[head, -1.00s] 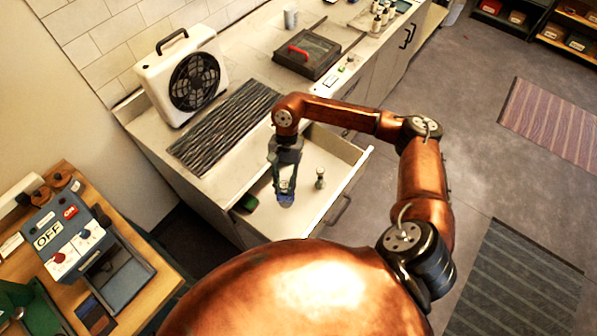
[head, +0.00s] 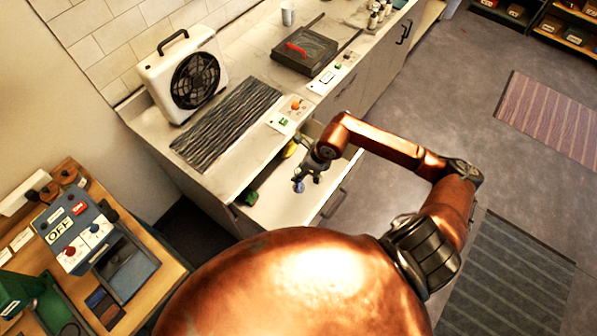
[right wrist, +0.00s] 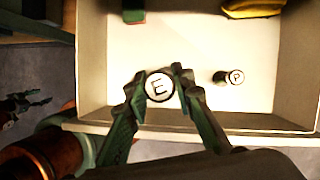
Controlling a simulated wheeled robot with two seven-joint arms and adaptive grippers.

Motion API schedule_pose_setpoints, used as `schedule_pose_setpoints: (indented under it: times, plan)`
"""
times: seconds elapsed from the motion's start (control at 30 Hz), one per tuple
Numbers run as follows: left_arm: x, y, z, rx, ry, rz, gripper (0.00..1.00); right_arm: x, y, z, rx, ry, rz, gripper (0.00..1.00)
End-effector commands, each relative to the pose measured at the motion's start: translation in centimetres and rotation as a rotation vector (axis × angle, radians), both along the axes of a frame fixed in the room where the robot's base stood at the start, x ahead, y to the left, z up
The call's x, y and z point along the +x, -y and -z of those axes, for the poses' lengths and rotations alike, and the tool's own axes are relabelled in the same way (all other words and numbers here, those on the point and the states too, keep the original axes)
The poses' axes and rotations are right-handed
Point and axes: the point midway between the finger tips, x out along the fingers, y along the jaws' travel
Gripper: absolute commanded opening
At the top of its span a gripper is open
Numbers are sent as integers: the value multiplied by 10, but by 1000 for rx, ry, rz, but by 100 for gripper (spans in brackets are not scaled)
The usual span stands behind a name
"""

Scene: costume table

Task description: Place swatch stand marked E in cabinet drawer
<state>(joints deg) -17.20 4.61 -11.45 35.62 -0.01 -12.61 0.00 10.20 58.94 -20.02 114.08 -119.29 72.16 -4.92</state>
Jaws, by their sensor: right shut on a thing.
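My right gripper (head: 306,176) is over the open cabinet drawer (head: 275,208). In the right wrist view it (right wrist: 157,76) is shut on the swatch stand marked E (right wrist: 159,87), whose round white top faces the camera. The held stand shows as a small bluish shape (head: 299,187) in the head view. Whether its base touches the drawer floor, I cannot tell. A second stand marked P (right wrist: 235,77) is in the drawer, to the right of E. What looks like my left gripper (right wrist: 22,106) shows small and dark at the left of the right wrist view; its jaws are unclear.
A green object (head: 250,198) and a yellow object (head: 290,149) lie in the drawer. The counter above holds a fan (head: 192,78), a dark ribbed mat (head: 226,122) and a flat dark box (head: 305,52). A wooden desk with a switch box (head: 75,238) stands left.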

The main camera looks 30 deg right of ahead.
Motion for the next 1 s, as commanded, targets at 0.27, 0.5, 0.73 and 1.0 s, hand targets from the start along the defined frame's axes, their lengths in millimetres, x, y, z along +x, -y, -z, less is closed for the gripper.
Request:
schedule_pose_setpoints:
  times: [0.27,0.5,0.73,1.0]
  plan:
    - [-10,-1,12,1,-14,-2,58,0,-1,20,1,-1,-3,0]
    - [-3,0,24,0,-6,0,58,0,-1,43,2,-1,-3,0]
    - [0,0,37,-1,-2,1,58,0,0,66,-2,-1,-4,0]
    - [-4,0,59,-1,-8,1,58,0,0,92,0,-1,-4,0]
